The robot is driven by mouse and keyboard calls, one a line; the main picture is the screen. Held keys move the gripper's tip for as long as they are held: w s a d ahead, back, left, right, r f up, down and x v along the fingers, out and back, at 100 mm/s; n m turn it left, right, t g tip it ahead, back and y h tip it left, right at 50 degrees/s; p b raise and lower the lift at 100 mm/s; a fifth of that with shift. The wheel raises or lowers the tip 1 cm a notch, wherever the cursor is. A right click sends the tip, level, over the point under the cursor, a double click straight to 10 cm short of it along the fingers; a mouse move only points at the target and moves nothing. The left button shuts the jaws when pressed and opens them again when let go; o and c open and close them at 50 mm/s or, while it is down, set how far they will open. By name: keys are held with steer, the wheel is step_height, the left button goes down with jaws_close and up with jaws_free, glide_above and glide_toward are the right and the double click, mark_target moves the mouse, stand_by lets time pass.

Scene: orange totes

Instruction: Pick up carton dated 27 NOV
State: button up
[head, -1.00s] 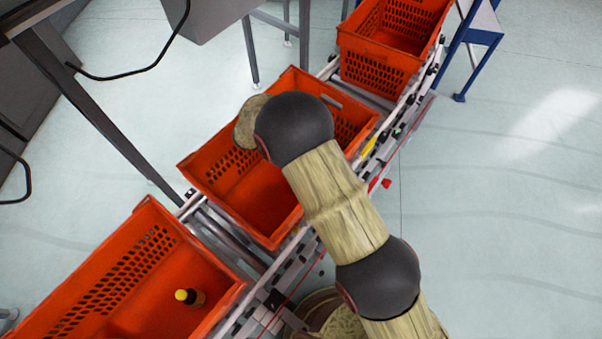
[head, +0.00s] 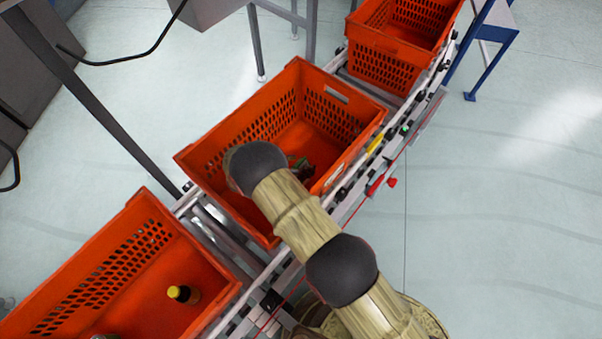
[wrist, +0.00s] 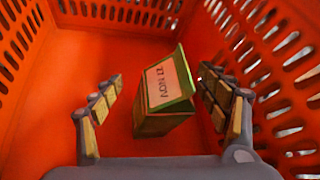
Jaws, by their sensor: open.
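The carton dated 27 NOV (wrist: 168,88) is a green box with a pale label in the wrist view. It stands in the orange middle tote (head: 232,131), near a corner of the tote. My gripper (wrist: 160,90) is open, with one finger on each side of the carton in the picture. The right finger looks close to the carton and the left one has a gap. I cannot tell whether either touches it.
The tote's perforated walls (wrist: 285,55) rise close to the right finger. Another orange tote (head: 165,262) at the lower left holds a yellow-capped bottle (head: 184,294). A third tote (head: 385,60) stands at the upper right. All sit on a conveyor (head: 222,238).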

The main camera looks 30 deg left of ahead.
steer(key=b+x, duration=0.1)
steer(key=x, duration=0.2)
steer(key=shift+w+d+f, duration=0.15)
steer(key=shift+w+f, duration=0.05)
steer(key=shift+w, duration=0.05)
steer(key=c, duration=0.3)
steer(key=c, duration=1.7)
